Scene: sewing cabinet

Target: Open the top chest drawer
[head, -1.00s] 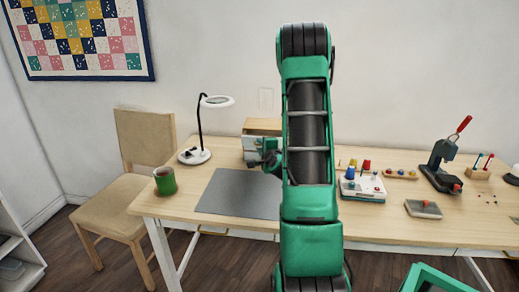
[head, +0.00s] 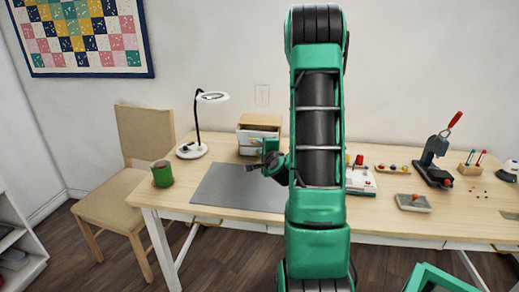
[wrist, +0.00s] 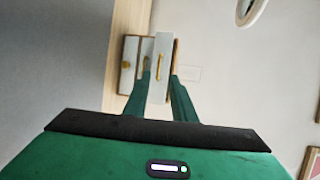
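The small chest (head: 259,122) stands on the table against the wall, with a wooden body and white drawer fronts. Its top drawer (head: 258,134) is pulled partly out toward me; it also shows in the wrist view (wrist: 163,48), with a gold handle (wrist: 159,67). The lower drawers (wrist: 128,65) look shut. My gripper (head: 268,148) is in front of the chest, above the grey mat. My arm hides part of the table.
The grey mat (head: 225,186) lies clear in front of the chest. A sewing device (head: 360,183), a small tray (head: 413,203) and a press (head: 433,165) stand to the right.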

